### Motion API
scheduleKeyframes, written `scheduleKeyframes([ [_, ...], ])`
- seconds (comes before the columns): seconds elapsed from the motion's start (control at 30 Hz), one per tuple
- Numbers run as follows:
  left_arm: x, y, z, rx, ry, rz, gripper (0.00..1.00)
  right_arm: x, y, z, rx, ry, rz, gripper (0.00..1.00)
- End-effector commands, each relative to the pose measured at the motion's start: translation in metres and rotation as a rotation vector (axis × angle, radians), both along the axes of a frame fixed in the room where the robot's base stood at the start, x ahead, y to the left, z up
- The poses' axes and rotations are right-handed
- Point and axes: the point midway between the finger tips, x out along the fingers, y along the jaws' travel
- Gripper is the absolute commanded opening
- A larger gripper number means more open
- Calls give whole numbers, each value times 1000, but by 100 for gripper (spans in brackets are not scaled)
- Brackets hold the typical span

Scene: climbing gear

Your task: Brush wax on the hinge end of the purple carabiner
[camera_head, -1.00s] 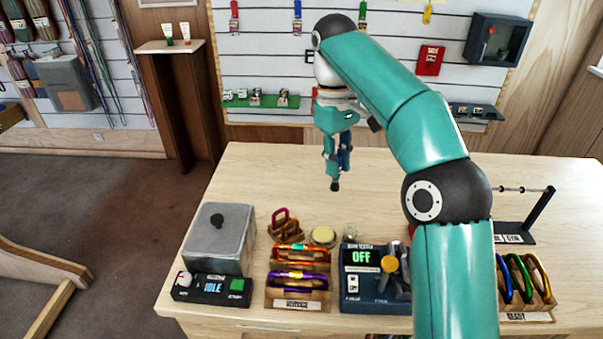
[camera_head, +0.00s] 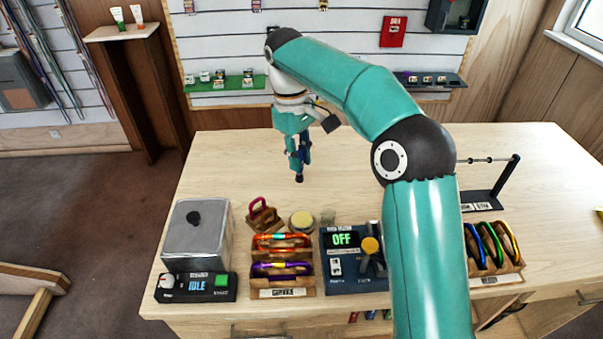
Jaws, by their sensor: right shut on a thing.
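The purple carabiner (camera_head: 282,269) lies in the front slot of a wooden tray (camera_head: 283,291) on the bench. An orange-red carabiner (camera_head: 282,243) lies in the slot behind it. The purple one's hinge end is too small to make out. A round tin with a pale yellow top (camera_head: 302,222), which looks like wax, stands behind the tray. My right gripper (camera_head: 299,168) points down over the bench, behind and apart from the tin and the tray. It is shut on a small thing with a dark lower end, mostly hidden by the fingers. My left gripper is out of view.
A grey lidded box (camera_head: 197,238) and an "IDLE" panel (camera_head: 196,287) stand left of the tray. An "OFF" tester (camera_head: 350,275) stands right of it. A wooden holder with a maroon carabiner (camera_head: 262,213) sits behind. My right arm covers part of the bench; the bench's back left is clear.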

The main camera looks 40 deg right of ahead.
Motion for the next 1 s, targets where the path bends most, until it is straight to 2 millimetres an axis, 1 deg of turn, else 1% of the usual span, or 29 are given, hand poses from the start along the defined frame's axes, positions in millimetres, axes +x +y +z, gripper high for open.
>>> scheduleKeyframes([
  [0.03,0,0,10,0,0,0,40,-3,-1,-8,2,9,-1,0],
  [0.13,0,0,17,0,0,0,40,-6,0,-29,8,6,0,0],
  [0.23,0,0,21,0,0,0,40,-10,0,-45,14,4,-3,0],
  [0.37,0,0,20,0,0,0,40,-13,2,-58,19,2,-2,0],
  [0.57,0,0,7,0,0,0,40,-13,2,-72,19,1,-2,0],
  [0.9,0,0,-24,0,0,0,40,-13,2,-106,20,0,-2,0],
  [1.0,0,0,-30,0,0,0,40,-13,2,-112,20,0,-2,0],
])
